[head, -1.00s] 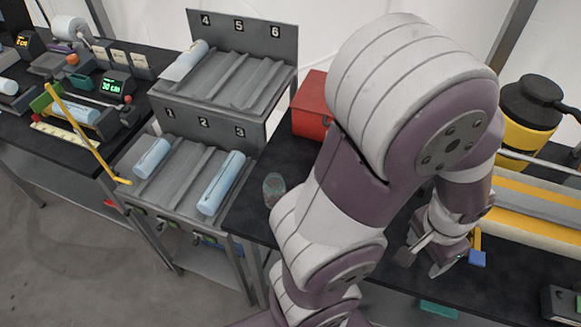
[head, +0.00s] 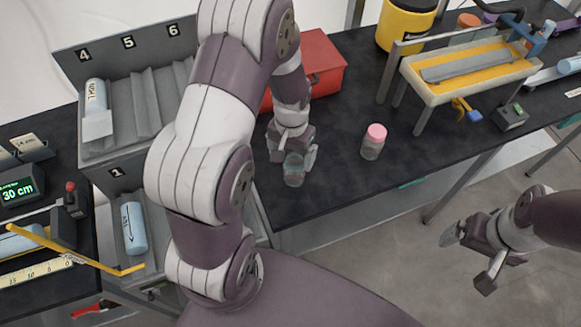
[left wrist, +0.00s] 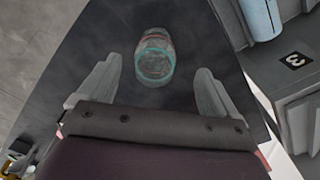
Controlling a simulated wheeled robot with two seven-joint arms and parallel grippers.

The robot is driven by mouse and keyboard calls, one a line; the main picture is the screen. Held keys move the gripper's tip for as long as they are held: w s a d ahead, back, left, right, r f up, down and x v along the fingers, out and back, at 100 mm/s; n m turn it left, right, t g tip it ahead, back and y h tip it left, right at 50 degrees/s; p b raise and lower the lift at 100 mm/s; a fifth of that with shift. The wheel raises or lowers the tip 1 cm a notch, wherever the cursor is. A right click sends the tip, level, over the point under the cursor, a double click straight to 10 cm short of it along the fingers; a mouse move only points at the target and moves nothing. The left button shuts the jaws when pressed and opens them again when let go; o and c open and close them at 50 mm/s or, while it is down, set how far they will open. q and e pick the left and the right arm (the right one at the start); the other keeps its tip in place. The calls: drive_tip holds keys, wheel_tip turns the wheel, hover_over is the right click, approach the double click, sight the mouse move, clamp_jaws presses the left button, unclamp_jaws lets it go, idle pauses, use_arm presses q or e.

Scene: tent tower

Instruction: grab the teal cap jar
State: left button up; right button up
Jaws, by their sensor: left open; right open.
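The teal cap jar (head: 294,172) is a small clear jar with a dull teal tint, standing on the dark table near its front edge. My left gripper (head: 291,158) is open over it, with a finger to each side in the head view. In the left wrist view the jar (left wrist: 154,58) shows a teal ring and lies between and slightly beyond the open fingertips (left wrist: 158,70), with gaps at both sides. Whether a finger touches it I cannot tell. My right gripper (head: 470,258) is open and empty over the floor, off the table's front.
A pink-capped jar (head: 373,142) stands to the right of my left gripper. A red box (head: 318,66) is behind. A numbered rack (head: 125,45) with blue cylinders is at left. A yellow-topped stand (head: 465,70) and yellow container (head: 405,25) are at back right.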

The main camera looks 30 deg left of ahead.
sight(295, 159)
use_arm(q)
drive_tip(key=f, duration=0.1)
drive_tip(key=f+p, duration=0.1)
drive_tip(key=f, duration=0.1)
drive_tip(key=w+d+f, duration=0.1)
drive_tip(key=f, duration=0.1)
drive_tip(key=shift+f+p, duration=0.1)
drive_tip(key=shift+p, duration=0.2)
drive_tip(key=shift+s+a+f, duration=0.15)
drive_tip(key=shift+a+f, duration=0.15)
drive_tip(key=shift+f, duration=0.15)
drive_tip(key=shift+d, duration=0.2)
drive_tip(key=c, duration=1.1)
drive_tip(key=shift+a, duration=0.1)
drive_tip(key=shift+r, duration=0.1)
